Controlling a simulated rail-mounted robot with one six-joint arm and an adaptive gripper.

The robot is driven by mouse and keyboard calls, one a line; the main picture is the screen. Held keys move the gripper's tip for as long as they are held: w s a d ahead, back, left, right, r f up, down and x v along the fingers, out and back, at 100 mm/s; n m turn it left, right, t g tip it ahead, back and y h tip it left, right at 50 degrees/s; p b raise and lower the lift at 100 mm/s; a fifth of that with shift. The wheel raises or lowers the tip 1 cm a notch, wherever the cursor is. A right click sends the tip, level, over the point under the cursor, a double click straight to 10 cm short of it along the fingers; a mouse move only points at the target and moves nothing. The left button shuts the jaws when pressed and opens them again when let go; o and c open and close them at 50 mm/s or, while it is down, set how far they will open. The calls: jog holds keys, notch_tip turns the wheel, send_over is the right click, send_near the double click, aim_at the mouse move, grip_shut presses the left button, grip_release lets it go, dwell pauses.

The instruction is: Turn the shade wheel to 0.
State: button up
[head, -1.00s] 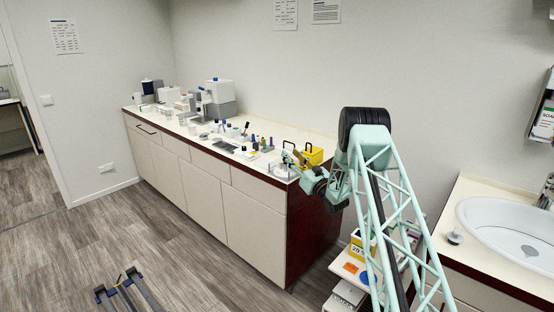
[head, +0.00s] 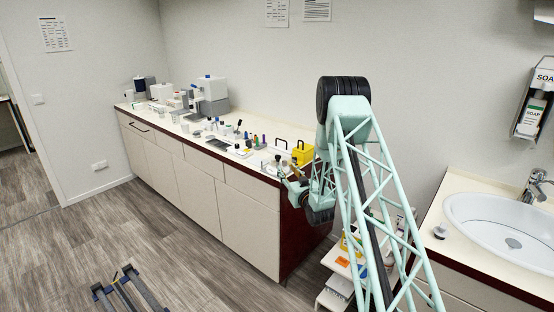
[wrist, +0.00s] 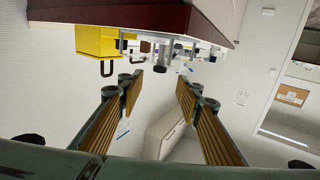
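My gripper (wrist: 160,84) is open and empty in the wrist view, its two ribbed fingers well apart. In the head view my gripper (head: 283,174) is at the near right end of the long counter (head: 235,165), partly hidden by my own wrist. In the wrist view the counter (wrist: 120,14) appears upside down along the top. A small dark knob-like part (wrist: 159,68) on a grey and white device shows just beyond the gap between the fingertips, apart from them. It may belong to the shade wheel, but I cannot tell. No numbers are readable.
A yellow box (head: 303,152) with a dark handle stands at the counter's right end; it also shows in the wrist view (wrist: 98,42). Several small bottles and devices line the counter. A white shelf cart (head: 333,298) and a sink (head: 505,222) are to the right.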

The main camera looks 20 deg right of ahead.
aim_at(279, 159)
jog(key=shift+w, duration=0.1)
jog(key=shift+w+d, duration=0.2)
jog(key=shift+w, duration=2.05)
jog(key=shift+w+d, duration=0.2)
jog(key=shift+w, duration=2.1)
jog(key=shift+w+d, duration=0.2)
jog(key=shift+w, duration=2.05)
jog(key=c, duration=0.9)
